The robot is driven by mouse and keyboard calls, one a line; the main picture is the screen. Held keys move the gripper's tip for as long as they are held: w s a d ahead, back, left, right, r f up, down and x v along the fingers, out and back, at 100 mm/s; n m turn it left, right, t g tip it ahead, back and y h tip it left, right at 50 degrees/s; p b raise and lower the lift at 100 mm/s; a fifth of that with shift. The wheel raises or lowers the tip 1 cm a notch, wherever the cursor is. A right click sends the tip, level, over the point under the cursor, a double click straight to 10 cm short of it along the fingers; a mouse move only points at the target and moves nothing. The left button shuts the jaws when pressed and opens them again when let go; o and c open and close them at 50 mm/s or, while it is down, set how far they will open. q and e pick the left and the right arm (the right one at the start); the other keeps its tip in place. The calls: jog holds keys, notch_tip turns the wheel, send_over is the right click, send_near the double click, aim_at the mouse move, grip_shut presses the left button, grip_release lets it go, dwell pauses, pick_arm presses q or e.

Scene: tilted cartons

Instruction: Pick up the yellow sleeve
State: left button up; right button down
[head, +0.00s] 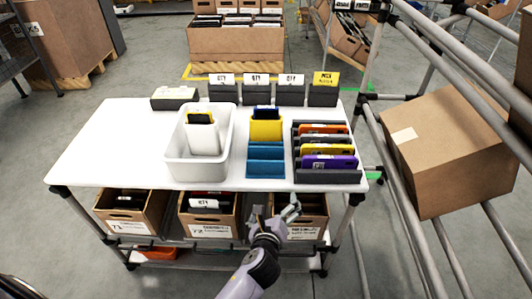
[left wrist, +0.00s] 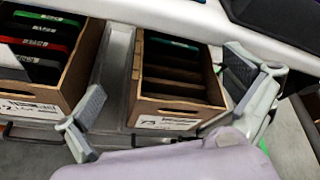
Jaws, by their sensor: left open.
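Yellow shows in several places in the head view. A yellow sleeve (head: 265,130) stands in the blue holder (head: 265,168) at the middle of the white table. Another yellow sleeve (head: 328,148) stands in the dark rack (head: 328,176) to the right, between orange and purple ones. A dark item with a yellow edge (head: 201,118) is in the white bin (head: 172,165). My left gripper (head: 275,209) is open and empty in front of the table's near edge, by the right-hand carton. Its spread fingers also show in the left wrist view (left wrist: 168,78). My right gripper is not in view.
Several cartons with sleeves sit on the shelf below the tabletop, including the right one (left wrist: 165,122). Dark label stands (head: 256,94) line the table's back. A metal rack with a large cardboard box (head: 450,150) stands at the right. The table's left part (head: 110,145) is clear.

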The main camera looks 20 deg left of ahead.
aim_at(266, 125)
pick_arm(q)
notch_tip(266, 125, up, 17)
jog(key=a+m+t+y+b, duration=0.2)
jog(key=a+m+t+y, duration=0.1)
jog(key=m+t, duration=0.15)
jog(key=shift+g, duration=0.25)
jog(key=x, duration=0.6)
jog(key=b+x, duration=0.1)
jog(key=x, duration=0.4)
jog(key=shift+w+f, duration=0.2)
jog(key=shift+w, duration=0.2)
jog(key=shift+f+b+x, duration=0.1)
jog(key=shift+b+x, duration=0.35)
jog(key=shift+x, duration=1.05)
jog(key=shift+f+b+x, duration=0.15)
jog(key=shift+b+x, duration=0.25)
jog(key=shift+x, duration=1.1)
jog(key=shift+s+a, duration=0.1)
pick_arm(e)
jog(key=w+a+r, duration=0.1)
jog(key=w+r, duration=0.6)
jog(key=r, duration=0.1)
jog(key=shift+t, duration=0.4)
pick_arm(q)
jog(key=shift+c, duration=0.5)
jog(key=c, duration=1.3)
jog(key=shift+c, duration=0.4)
jog(key=shift+r, duration=0.15)
